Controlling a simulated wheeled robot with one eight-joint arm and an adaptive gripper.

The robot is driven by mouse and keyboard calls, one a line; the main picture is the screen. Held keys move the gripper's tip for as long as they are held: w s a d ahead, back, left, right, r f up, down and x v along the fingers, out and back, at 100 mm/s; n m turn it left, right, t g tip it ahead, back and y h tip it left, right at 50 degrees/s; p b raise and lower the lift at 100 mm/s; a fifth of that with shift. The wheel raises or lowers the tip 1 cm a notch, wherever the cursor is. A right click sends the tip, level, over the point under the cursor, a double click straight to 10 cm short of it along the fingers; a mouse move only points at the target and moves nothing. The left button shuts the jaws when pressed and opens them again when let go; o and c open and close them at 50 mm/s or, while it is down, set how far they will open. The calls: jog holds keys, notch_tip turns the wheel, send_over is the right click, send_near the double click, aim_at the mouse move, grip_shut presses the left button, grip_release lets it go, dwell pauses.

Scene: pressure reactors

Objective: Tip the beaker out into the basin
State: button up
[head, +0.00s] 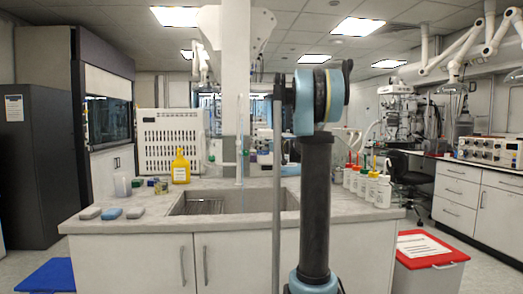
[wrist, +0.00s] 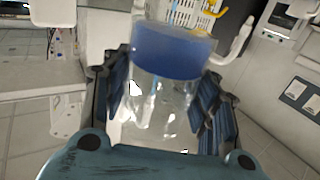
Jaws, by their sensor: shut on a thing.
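The beaker (wrist: 165,95) is clear, with a blue band of what looks like liquid (wrist: 172,52) at the end far from my palm in the wrist view. My gripper (wrist: 168,72) is shut on it, with a dark ribbed finger on each side. The beaker looks tilted in that picture; its true tilt I cannot tell. The basin (head: 255,200) is a grey sink set in the counter in the head view. My arm stands in front of its right end. My gripper and the held beaker cannot be made out in the head view.
The counter (head: 120,224) holds sponges (head: 112,213), a yellow bottle (head: 180,167) and a pale cup (head: 122,184) on the left. Several wash bottles (head: 370,185) stand on the right. A white drying rack (head: 170,140) stands behind. A red-lidded bin (head: 428,250) is at right.

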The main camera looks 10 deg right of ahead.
jog(key=shift+w+a+f, duration=0.15)
jog(key=shift+w+f, duration=0.1)
jog(key=shift+f, duration=0.4)
jog(key=s+a+f+m, duration=0.2)
jog(key=f+m, duration=1.1)
jog(key=m, duration=0.9)
jog(key=shift+a+f, duration=0.25)
jog(key=shift+a, duration=0.25)
dwell(0.6)
dwell(1.3)
